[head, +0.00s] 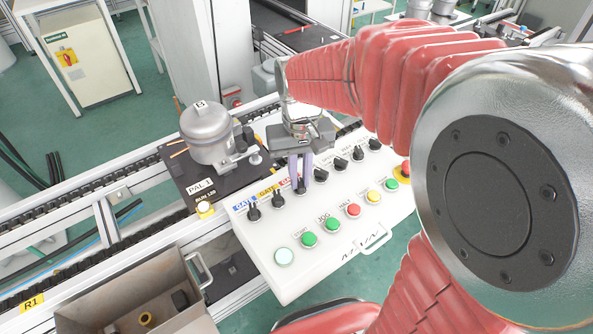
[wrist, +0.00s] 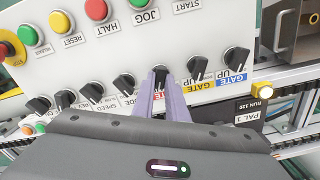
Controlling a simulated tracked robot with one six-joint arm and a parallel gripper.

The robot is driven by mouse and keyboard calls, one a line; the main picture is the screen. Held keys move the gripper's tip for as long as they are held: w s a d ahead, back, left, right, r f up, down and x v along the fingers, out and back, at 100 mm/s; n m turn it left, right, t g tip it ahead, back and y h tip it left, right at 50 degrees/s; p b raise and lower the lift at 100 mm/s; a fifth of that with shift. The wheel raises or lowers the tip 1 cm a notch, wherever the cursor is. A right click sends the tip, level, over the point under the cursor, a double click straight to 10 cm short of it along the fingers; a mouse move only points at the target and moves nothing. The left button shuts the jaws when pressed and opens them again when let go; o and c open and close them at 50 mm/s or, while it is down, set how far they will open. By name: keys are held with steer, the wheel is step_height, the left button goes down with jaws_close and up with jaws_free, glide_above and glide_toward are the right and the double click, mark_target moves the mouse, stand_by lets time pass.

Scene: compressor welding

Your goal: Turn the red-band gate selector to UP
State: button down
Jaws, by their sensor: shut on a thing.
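The white control panel (head: 345,235) carries a row of black selector knobs. My gripper (head: 300,185) comes down from above on the third knob from the left, just right of the yellow-band gate selector (head: 279,198). In the wrist view my gripper (wrist: 161,92) has its two purple fingers closed on either side of this knob, the red-band gate selector (wrist: 160,70). The fingers hide most of its band and marks, so I cannot read its setting. The blue-band gate selector (wrist: 237,58) stands beyond the yellow-band one (wrist: 197,66).
Other selectors (wrist: 124,84) sit close on the other side. Coloured push buttons (head: 353,210) line the panel's front, with a red emergency stop (head: 404,169) at its right end. A metal compressor (head: 208,132) stands on the black pallet (head: 232,190) behind the panel's left end.

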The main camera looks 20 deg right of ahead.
mark_target(300, 181)
steer(key=c, duration=1.8)
jaws_free()
steer(key=shift+o, duration=0.2)
step_height(300, 181, up, 14)
steer(key=shift+f, duration=0.15)
